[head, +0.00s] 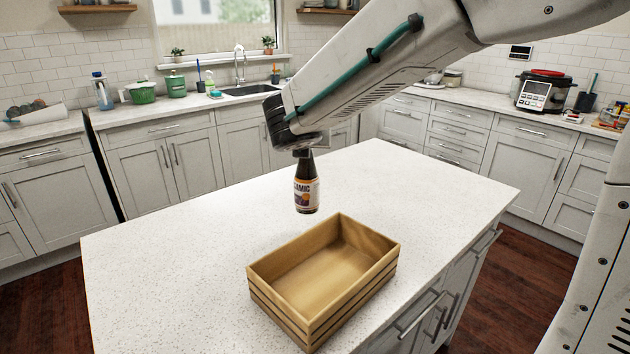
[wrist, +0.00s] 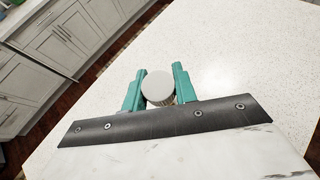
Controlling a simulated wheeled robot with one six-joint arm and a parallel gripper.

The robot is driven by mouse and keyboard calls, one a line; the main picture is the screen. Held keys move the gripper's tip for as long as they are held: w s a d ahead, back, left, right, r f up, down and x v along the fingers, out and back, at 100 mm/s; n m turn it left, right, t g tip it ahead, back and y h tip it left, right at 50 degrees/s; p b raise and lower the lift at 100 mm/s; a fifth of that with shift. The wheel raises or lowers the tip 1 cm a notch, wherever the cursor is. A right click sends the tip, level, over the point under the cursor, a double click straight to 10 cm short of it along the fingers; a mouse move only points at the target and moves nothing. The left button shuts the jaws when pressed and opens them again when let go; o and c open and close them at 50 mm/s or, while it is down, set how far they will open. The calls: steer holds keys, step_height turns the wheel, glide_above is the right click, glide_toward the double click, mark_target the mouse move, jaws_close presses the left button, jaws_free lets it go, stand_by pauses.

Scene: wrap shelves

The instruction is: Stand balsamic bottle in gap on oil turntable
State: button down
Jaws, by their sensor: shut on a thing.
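The balsamic bottle (head: 307,188) is dark with a printed label. It hangs upright from my gripper (head: 303,152) above the island top, behind the wooden crate. In the wrist view my gripper's two teal fingers (wrist: 157,88) are shut on the bottle's neck, and its pale round cap (wrist: 158,87) shows between them. The bottle's body is hidden below the cap there. I cannot make out the oil turntable in either view.
An empty wooden crate (head: 262,269) stands on the white island top (head: 170,262). The rest of the island is clear. Back counters hold a green pot (head: 141,93), a sink (head: 250,90) and a pressure cooker (head: 542,92).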

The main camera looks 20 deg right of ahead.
mark_target(311, 167)
steer(key=shift+d+f, duration=0.2)
steer(key=shift+f, duration=0.4)
steer(key=shift+d+f, duration=0.2)
steer(key=shift+f, duration=0.35)
steer(key=shift+d+f, duration=0.1)
steer(key=shift+f, duration=1.9)
steer(key=shift+f, duration=0.2)
steer(key=c, duration=1.1)
jaws_free()
